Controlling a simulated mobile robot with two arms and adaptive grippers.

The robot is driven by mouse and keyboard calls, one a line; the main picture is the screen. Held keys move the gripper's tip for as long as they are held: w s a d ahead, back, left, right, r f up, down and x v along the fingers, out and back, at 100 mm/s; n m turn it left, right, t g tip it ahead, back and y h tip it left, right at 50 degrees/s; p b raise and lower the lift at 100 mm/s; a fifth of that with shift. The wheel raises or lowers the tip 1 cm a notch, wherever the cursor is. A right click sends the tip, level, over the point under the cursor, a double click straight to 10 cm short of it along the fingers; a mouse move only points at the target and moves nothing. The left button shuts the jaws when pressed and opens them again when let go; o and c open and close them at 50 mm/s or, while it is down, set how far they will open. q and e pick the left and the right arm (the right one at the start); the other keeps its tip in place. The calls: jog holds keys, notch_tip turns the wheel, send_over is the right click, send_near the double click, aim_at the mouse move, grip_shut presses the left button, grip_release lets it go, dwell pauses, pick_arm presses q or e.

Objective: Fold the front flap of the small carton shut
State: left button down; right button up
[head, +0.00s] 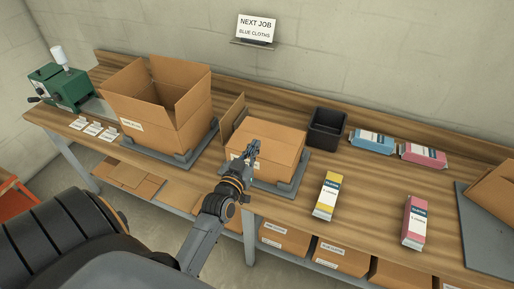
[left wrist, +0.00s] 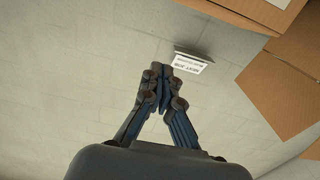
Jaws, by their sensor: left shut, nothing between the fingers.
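The small carton (head: 285,153) sits on a grey base plate in the middle of the bench. Its left flap (head: 233,116) stands up, and a flat panel lies across its top. The front flap cannot be told apart clearly, as my gripper partly covers the front. My left gripper (head: 253,148) is shut and empty, in front of the carton's front left part in the head view; contact is unclear. In the left wrist view the shut fingers (left wrist: 163,85) show against the wall, with brown cardboard (left wrist: 285,85) at the right. My right gripper is not in view.
A large open carton (head: 160,115) stands to the left, flaps up. A black bin (head: 327,129) is behind right. Blue, pink and yellow packs (head: 326,195) lie to the right. A green machine (head: 60,88) is far left. Cartons fill the lower shelf.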

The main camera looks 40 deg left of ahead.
pick_arm(q)
jog(key=g+b, duration=0.1)
jog(key=b, duration=0.5)
jog(key=p, duration=0.1)
send_over(263, 145)
jog(key=shift+s+f+g, duration=0.1)
jog(key=shift+f+g, duration=0.3)
jog(key=shift+f, duration=0.25)
notch_tip(263, 145, down, 3)
jog(key=shift+a+r, duration=0.1)
jog(key=shift+r, duration=0.05)
jog(key=shift+f, duration=0.75)
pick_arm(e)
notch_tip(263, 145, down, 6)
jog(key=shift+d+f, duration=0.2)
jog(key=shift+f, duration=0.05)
